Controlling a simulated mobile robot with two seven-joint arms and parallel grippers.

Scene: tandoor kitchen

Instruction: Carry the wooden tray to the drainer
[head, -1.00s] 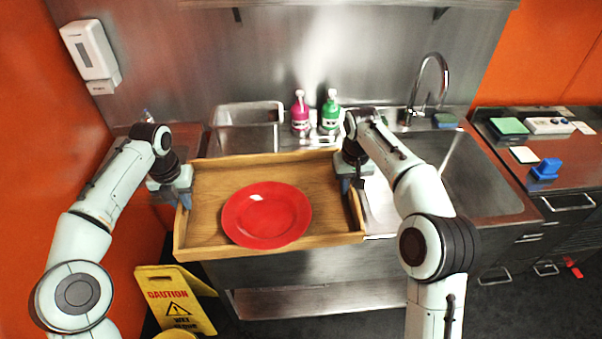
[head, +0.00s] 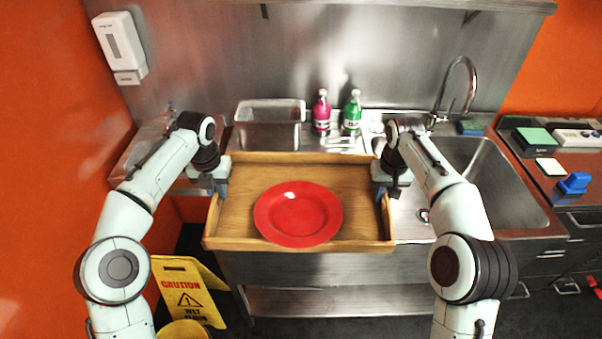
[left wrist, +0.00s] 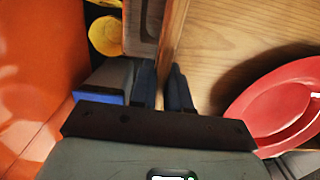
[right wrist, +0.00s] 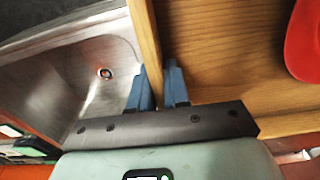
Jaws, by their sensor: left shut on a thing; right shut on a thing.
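The wooden tray (head: 322,246) is held level between my two grippers at the front of the steel sink counter, with a red plate (head: 298,214) lying in it. My left gripper (head: 221,190) is shut on the tray's left wall; the left wrist view shows its fingers (left wrist: 162,88) on either side of that wall. My right gripper (head: 380,190) is shut on the right wall, which stands between its fingers (right wrist: 158,88) in the right wrist view. The tray hides part of the counter; I cannot tell which part of the steel surface is the drainer.
A sink basin (head: 490,180) with a tap (head: 470,85) lies right of the tray. A magenta bottle (head: 321,114), a green bottle (head: 352,114) and a steel container (head: 270,112) stand behind it. A yellow caution sign (head: 188,292) stands on the floor at lower left.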

